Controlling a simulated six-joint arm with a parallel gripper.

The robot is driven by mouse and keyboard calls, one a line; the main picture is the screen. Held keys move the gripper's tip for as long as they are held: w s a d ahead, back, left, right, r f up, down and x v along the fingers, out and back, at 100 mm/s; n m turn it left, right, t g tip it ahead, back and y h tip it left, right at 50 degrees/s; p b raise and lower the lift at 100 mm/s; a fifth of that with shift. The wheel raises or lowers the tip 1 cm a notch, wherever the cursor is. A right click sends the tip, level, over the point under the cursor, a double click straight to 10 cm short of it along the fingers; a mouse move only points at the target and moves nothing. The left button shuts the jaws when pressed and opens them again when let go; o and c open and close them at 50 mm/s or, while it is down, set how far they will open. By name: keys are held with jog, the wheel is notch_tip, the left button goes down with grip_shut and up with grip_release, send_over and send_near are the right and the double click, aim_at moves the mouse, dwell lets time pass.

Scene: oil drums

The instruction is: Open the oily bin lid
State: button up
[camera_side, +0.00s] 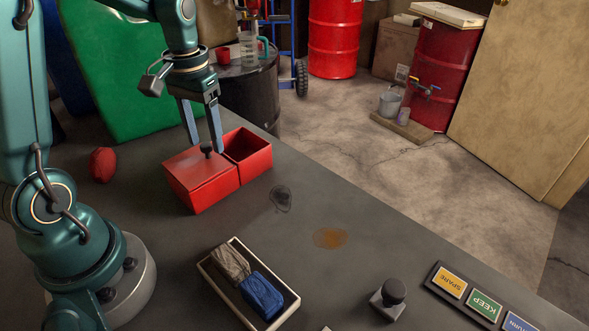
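A red bin (211,197) with two box-shaped compartments stands on the dark workbench. Its left compartment is covered by a red lid (187,172) with a black knob (207,148) on top. The right compartment (248,146) has no cover, and its inside shows in part. My gripper (206,146) points down over the bin with its two fingers apart. The knob shows between the fingertips, close to the right finger. I cannot tell whether either finger touches it. The lid appears seated on the compartment.
A red crumpled rag (102,164) lies left of the bin. A tray (214,273) with grey and blue cloths, a black-knobbed stamp (391,294) and a label board (435,278) are in front. Dark (282,198) and orange (329,238) stains mark the bench. A black drum (250,92) stands behind.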

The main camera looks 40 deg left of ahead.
aim_at(206, 145)
jog(key=shift+r, duration=2.55)
jog(key=shift+d, duration=0.1)
jog(key=s+d+r+m+t, duration=0.1)
jog(key=s+d+m+t, duration=0.2)
jog(key=s+d, duration=0.6)
jog(key=shift+s+d+r+m+t, duration=0.2)
jog(key=shift+d+r+m+t, duration=0.15)
jog(key=shift+d+t, duration=0.95)
